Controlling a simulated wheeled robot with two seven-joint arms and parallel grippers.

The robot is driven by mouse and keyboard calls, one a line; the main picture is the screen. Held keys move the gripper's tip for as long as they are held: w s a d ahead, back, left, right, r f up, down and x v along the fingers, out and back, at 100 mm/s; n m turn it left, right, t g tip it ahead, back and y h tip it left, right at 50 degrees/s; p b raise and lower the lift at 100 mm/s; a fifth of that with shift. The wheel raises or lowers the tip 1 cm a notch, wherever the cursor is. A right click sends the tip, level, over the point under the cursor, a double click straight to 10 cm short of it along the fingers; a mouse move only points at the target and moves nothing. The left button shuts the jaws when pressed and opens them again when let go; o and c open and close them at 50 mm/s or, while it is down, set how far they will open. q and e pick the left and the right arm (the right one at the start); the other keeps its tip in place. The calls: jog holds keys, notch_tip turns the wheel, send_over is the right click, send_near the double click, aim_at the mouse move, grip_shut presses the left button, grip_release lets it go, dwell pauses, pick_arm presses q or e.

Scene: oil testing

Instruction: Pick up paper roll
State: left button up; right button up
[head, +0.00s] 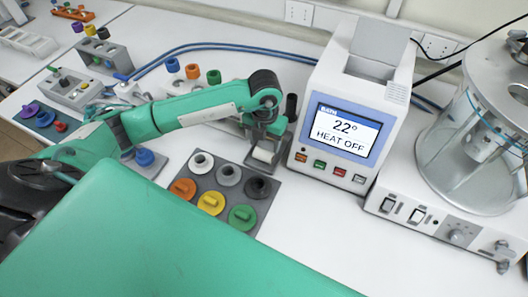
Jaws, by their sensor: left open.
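My left gripper (264,142) is open and pointing down right at the roll, from above. My right gripper is not in view.
The display unit (340,131) reading "HEAT OFF" stands close right of the gripper. A grey holder (226,181) with several coloured caps lies in front. A glass vessel apparatus (445,215) fills the right. Blue tubing (230,46) runs behind; bare bench lies front right.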

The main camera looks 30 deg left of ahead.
aim_at(264, 151)
pick_arm(q)
jog(key=shift+s+f+p, duration=0.25)
jog(key=shift+f+p, duration=0.35)
jog(key=shift+p, duration=0.1)
notch_tip(264, 151, down, 3)
jog(key=shift+f+p, duration=0.15)
jog(key=shift+p, duration=0.5)
jog(key=shift+f, duration=0.25)
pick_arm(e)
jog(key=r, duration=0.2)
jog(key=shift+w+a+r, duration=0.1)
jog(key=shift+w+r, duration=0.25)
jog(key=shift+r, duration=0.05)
pick_arm(q)
jog(key=c, duration=0.6)
